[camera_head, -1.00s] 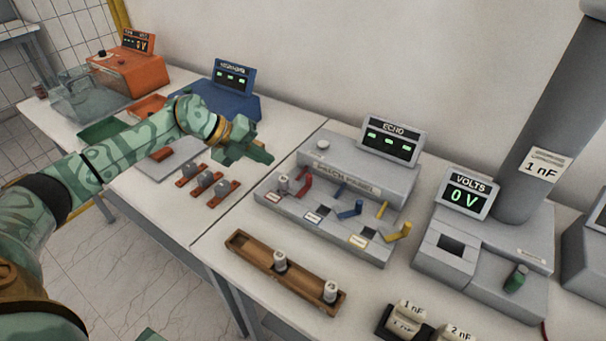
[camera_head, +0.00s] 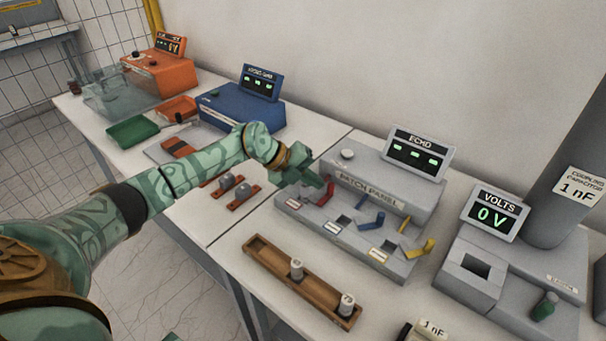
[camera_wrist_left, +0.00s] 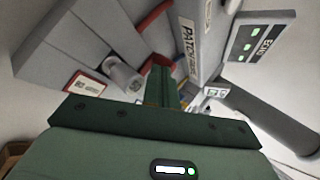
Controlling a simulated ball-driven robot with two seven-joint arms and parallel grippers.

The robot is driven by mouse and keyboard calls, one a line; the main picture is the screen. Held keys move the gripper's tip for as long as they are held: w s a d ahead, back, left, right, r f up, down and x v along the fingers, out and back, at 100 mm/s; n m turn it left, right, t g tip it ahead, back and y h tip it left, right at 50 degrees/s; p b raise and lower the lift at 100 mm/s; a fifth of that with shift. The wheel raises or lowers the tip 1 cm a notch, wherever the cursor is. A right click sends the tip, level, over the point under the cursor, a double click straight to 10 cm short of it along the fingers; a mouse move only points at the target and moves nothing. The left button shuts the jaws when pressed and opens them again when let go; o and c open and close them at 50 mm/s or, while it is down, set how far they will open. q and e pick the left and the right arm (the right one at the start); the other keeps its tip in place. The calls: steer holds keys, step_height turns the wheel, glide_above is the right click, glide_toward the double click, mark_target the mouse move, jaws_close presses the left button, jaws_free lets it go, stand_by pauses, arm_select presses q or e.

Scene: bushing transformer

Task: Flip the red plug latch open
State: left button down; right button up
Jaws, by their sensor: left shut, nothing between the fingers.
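The red plug latch (camera_head: 326,195) stands at the left end of the grey patch panel (camera_head: 345,222). My left gripper (camera_head: 312,179) is shut and empty, just behind and left of the latch, and partly covers that end of the panel. In the left wrist view, the shut fingers (camera_wrist_left: 162,88) reach between red parts of the latch (camera_wrist_left: 157,16), with a grey-white plug (camera_wrist_left: 122,72) to their left. I cannot tell whether the fingers touch the latch. My right gripper is not in view.
A blue latch (camera_head: 372,221) and a yellow latch (camera_head: 420,248) stand farther right on the panel. A wooden rack (camera_head: 275,265) with white plugs lies in front. The ECHO display (camera_head: 417,152) stands behind. Grey bushings on red bases (camera_head: 240,197) are to the left.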

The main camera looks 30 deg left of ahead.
arm_select(q)
steer(key=shift+w+d+f, duration=0.15)
steer(key=shift+d+f, duration=0.05)
stand_by(0.4)
